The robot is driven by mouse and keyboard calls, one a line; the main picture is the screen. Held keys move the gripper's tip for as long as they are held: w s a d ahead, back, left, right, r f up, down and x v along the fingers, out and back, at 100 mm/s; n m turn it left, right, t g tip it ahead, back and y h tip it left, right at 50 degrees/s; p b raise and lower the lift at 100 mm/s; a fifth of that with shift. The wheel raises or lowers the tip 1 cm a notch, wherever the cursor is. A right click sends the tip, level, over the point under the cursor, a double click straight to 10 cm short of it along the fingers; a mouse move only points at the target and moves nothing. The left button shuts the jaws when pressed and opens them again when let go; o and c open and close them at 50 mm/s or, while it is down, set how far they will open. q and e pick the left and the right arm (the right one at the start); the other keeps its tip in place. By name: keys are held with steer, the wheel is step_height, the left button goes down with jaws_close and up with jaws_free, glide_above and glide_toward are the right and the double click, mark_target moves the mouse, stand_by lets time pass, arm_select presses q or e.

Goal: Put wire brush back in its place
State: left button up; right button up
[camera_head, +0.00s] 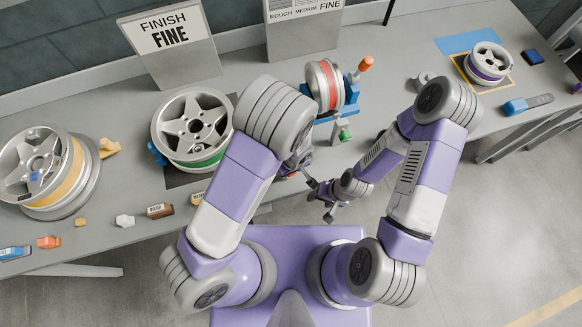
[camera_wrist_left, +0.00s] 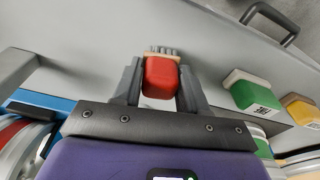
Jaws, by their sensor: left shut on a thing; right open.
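A red block-shaped brush with grey wire-like bristles (camera_wrist_left: 162,76) is held between the two dark fingers of my left gripper (camera_wrist_left: 161,88) in the left wrist view. In the head view, my left gripper (camera_head: 300,168) is over the front of the bench near its middle, mostly hidden by my left arm. A small bit of red (camera_head: 291,175) shows beside it. My right gripper (camera_head: 327,203) is open and empty, just off the bench's front edge and close to the left one. No marked place for the brush can be made out.
A green-topped block (camera_wrist_left: 253,92) and a yellow one (camera_wrist_left: 302,109) lie nearby. The grey bench (camera_head: 240,60) carries a green-banded wheel (camera_head: 190,128), a yellow-banded wheel (camera_head: 45,170) and a red-banded wheel (camera_head: 325,86) on a blue stand. A blue brush (camera_head: 527,103) lies far right.

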arm_select(q)
steer(key=shift+f, duration=0.55)
steer(key=o, duration=1.6)
steer(key=shift+w+a+r, duration=0.1)
steer(key=shift+w+r, duration=0.1)
steer(key=shift+r, duration=0.35)
steer(key=shift+w+a+r, duration=0.1)
steer(key=shift+w+r, duration=0.1)
steer(key=shift+r, duration=0.35)
steer(key=shift+w+a+r, duration=0.8)
steer(key=shift+w+a, duration=0.35)
steer(key=shift+w, duration=1.05)
steer(key=shift+w+a+r, duration=0.75)
steer(key=shift+w+a, duration=0.35)
steer(key=shift+w, duration=1.15)
steer(key=shift+w+a+r, duration=0.8)
steer(key=shift+w+a, duration=0.35)
steer(key=shift+w, duration=1.05)
